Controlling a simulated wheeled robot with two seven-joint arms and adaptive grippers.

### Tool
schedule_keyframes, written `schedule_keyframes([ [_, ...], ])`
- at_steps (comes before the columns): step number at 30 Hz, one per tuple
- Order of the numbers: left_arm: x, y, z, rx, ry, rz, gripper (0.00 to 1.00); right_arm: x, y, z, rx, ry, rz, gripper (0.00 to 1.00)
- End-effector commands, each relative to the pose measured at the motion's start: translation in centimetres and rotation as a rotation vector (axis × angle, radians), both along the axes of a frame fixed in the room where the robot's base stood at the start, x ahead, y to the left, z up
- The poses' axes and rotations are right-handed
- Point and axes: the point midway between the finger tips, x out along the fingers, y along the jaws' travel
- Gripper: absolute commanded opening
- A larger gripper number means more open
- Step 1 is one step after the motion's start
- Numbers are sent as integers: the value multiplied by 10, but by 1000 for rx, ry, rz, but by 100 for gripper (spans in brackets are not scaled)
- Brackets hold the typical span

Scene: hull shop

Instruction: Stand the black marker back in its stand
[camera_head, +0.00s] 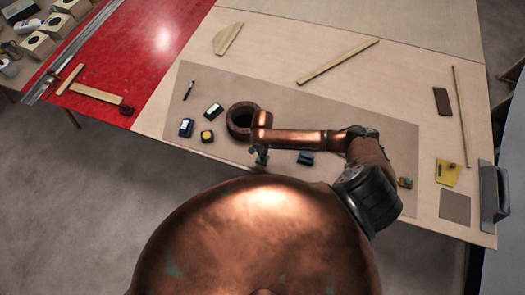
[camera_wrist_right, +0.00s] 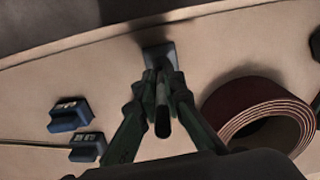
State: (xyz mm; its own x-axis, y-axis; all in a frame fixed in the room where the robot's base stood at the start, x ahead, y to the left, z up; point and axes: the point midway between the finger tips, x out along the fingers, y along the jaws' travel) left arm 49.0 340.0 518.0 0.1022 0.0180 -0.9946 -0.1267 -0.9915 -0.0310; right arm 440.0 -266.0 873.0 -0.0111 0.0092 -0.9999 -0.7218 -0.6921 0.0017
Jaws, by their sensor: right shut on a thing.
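My right gripper (camera_head: 259,152) is low over the front part of the mat, close to the table's front edge. In the right wrist view its fingers (camera_wrist_right: 160,98) are shut on the black marker (camera_wrist_right: 162,122), whose near end points toward the camera. A small dark square block, which looks like the stand (camera_wrist_right: 158,53), is just beyond the fingertips. I cannot tell whether the marker's far end is in the stand or above it. In the head view the marker is too small to make out. My left gripper is not in view.
A brown ring-shaped roll (camera_head: 240,121) stands close beside my right gripper. Several small blocks and a thin dark stick (camera_head: 188,91) lie on the left of the mat (camera_head: 300,105). Wood strips lie farther back.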

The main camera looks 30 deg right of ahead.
Motion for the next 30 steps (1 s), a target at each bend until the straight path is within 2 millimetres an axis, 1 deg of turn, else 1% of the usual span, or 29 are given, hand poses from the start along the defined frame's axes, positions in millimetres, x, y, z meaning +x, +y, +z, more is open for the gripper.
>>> schedule_keyframes([
  [21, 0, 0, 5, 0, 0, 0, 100, 0, 0, -9, 1, 0, 0, 0],
  [30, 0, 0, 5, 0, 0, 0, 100, 0, 0, -9, 0, 0, 0, 0],
])
